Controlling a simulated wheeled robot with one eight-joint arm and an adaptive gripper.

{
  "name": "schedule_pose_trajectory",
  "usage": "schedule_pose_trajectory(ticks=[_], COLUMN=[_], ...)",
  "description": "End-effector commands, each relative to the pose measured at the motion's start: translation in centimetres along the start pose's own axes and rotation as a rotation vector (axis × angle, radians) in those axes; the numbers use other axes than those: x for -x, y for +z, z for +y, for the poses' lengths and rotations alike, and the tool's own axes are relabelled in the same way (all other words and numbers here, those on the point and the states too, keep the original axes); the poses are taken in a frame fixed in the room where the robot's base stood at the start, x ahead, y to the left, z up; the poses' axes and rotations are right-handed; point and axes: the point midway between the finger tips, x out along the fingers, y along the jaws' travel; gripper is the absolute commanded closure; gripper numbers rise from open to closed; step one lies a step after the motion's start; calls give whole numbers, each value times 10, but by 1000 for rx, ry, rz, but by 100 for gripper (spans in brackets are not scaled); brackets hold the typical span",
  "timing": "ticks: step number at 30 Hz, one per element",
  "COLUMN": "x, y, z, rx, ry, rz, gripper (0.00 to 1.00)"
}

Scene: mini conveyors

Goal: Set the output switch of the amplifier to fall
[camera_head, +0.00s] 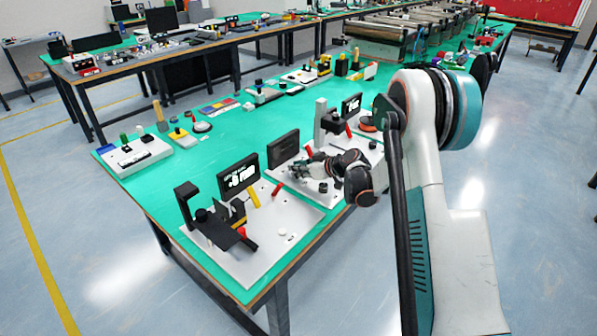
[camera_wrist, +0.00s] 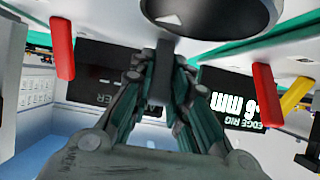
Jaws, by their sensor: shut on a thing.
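My gripper (camera_head: 303,167) is over the middle white plate, in front of a dark box (camera_head: 283,145). In the wrist view, my gripper (camera_wrist: 160,78) is shut on a narrow grey bar (camera_wrist: 163,72). The bar looks like a switch lever, but its label and setting are not readable. A dark panel (camera_wrist: 100,88) behind the fingers carries partly hidden, inverted lettering ending in "ER", perhaps the amplifier. A large dark round part (camera_wrist: 225,14) with a white mark is close above the fingertips in the wrist view.
An edge rig display (camera_head: 238,175) stands left of my gripper. A yellow handle (camera_head: 253,197) and a red handle (camera_head: 277,190) stick up nearby. A grey column (camera_head: 320,122) stands behind.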

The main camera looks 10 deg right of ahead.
Motion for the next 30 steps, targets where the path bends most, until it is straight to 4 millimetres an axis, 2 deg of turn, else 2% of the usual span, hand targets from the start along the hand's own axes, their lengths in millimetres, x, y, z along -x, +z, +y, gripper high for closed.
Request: schedule_pose_trajectory(ticks=[9,10,12,13,23,26,30], x=[0,0,0,0,1,7,28], y=[1,1,1,1,0,0,0], z=[0,0,0,0,0,0,0], rx=[0,0,0,0,0,-1,-2], ry=[1,1,1,1,0,1,2], rz=[1,1,1,1,0,0,0], gripper=[100,82,66,63,63,63,63])
